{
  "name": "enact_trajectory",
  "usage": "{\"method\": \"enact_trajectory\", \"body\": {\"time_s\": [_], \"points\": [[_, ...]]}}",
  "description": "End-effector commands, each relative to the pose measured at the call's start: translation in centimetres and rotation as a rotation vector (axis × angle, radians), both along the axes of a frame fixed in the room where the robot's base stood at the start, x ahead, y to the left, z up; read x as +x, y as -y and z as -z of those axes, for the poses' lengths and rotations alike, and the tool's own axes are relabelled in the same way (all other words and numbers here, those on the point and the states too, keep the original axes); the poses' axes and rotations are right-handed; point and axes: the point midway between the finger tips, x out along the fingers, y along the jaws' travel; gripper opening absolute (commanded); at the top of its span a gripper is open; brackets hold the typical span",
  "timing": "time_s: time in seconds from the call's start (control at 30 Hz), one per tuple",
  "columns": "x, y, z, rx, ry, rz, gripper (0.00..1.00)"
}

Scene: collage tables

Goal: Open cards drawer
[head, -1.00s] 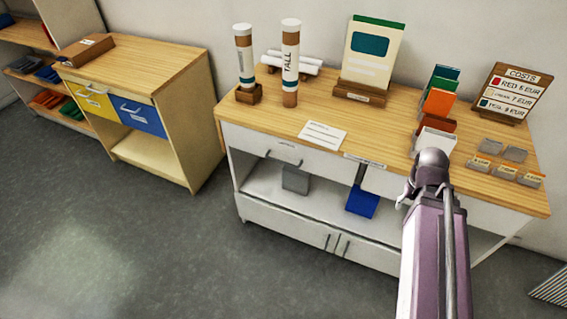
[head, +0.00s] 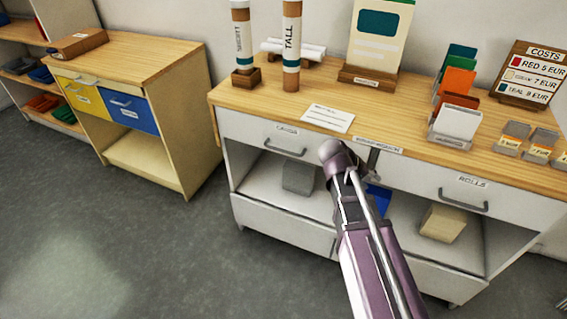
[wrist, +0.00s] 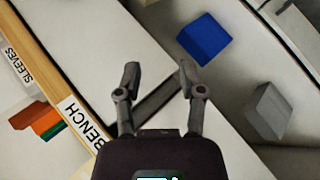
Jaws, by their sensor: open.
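The cards drawer (head: 245,130) is the left white drawer under the bench top, and its front looks flush with the bench. Its label (head: 287,130) sits above a grey bar handle (head: 285,149). My arm's end is just right of that handle in the head view and hides the drawer's right end. My gripper (wrist: 158,74) shows in the wrist view with its two fingers apart and nothing between them. It is over the bench front near the bench label (wrist: 82,125). The cards drawer's handle is not visible in the wrist view.
A rolls drawer (head: 510,201) with its own handle is to the right. Below, a grey block (head: 298,178) and a blue block (wrist: 204,40) are on the open shelf. Tubes, a card sheet (head: 327,118) and stands occupy the bench top. The floor in front is clear.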

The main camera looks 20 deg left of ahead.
Motion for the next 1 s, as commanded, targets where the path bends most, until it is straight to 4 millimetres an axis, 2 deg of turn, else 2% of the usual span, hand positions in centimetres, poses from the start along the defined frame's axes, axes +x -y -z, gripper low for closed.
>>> {"method": "enact_trajectory", "body": {"time_s": [0.03,0.3,0.53,0.77,0.9,1.0], "points": [[0.6,-1.6,1.6,-0.034,0.021,-0.028,0.51],[1.9,-8.9,3.4,-0.227,0.155,-0.164,0.51],[1.8,-16.2,4.5,-0.376,0.291,-0.279,0.51],[0.3,-24.2,5.5,-0.512,0.444,-0.394,0.51],[-1.3,-29.0,5.9,-0.584,0.540,-0.455,0.51],[-2.6,-31.8,5.9,-0.626,0.599,-0.491,0.51]]}}
